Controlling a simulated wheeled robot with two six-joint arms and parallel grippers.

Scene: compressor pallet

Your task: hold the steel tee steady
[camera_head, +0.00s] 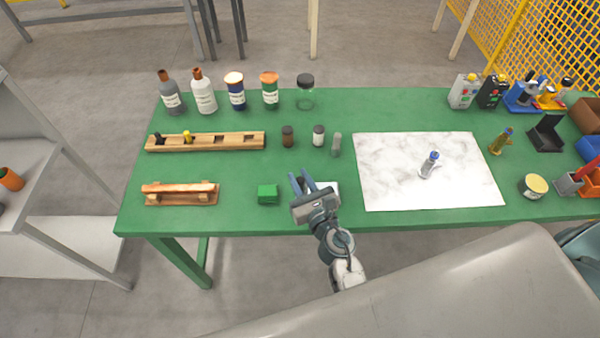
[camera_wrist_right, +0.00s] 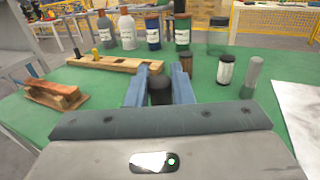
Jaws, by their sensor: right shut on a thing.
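My right gripper (camera_head: 304,182) is over the front middle of the green table, with its fingers pointing away from me. In the right wrist view, its two blue fingers (camera_wrist_right: 160,88) are shut on a dark, round-topped piece (camera_wrist_right: 160,91), which I take to be the steel tee. Only its upper part shows between the fingers; its lower part and any side branch are hidden. My left gripper is not in view.
A green block (camera_head: 267,193) sits close left of the gripper. Behind it stand a brown jar (camera_head: 288,137), a white jar (camera_head: 318,135) and a grey cylinder (camera_head: 336,145). A wooden rack (camera_head: 225,141) lies left; a white marbled mat (camera_head: 385,190) lies right.

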